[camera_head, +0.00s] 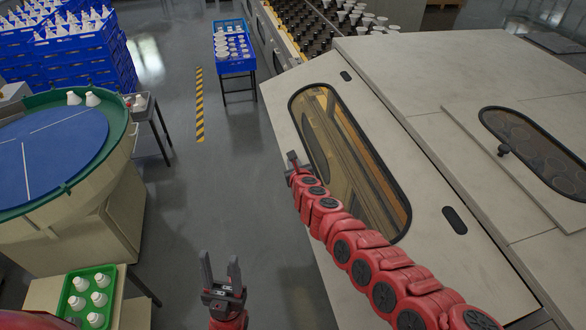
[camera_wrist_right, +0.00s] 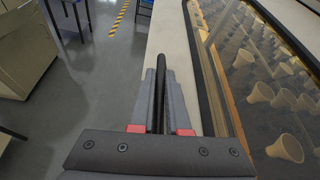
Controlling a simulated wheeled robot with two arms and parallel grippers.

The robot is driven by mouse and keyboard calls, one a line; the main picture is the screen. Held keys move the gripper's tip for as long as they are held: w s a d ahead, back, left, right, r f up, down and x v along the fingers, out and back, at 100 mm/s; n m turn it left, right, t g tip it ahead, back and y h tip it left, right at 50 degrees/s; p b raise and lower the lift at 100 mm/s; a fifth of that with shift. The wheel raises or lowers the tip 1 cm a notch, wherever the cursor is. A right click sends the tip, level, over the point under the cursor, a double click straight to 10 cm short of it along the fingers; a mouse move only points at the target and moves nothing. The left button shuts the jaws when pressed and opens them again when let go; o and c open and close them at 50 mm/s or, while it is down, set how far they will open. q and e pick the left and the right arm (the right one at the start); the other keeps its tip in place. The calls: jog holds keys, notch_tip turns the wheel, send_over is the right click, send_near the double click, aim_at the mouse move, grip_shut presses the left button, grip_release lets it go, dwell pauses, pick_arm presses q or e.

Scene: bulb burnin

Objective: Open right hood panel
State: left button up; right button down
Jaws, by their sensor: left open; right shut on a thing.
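The pale hood panel (camera_head: 430,190) with a long rounded window (camera_head: 350,160) slants across the middle of the head view. My right gripper (camera_head: 293,165) is at the panel's left edge, beside the window. In the right wrist view its fingers (camera_wrist_right: 160,95) are closed around a thin dark bar, which appears to be the panel's handle (camera_wrist_right: 160,75). The head view shows little of this grip. How far the panel stands open is hard to tell. My left gripper (camera_head: 221,275) is open and empty over the floor, pointing forward, apart from the panel.
A blue crate (camera_head: 234,65) stands behind. The grey floor between is clear.

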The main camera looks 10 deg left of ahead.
dwell(0.5)
jog(key=c, duration=0.9)
grip_release()
jog(key=shift+r, duration=0.1)
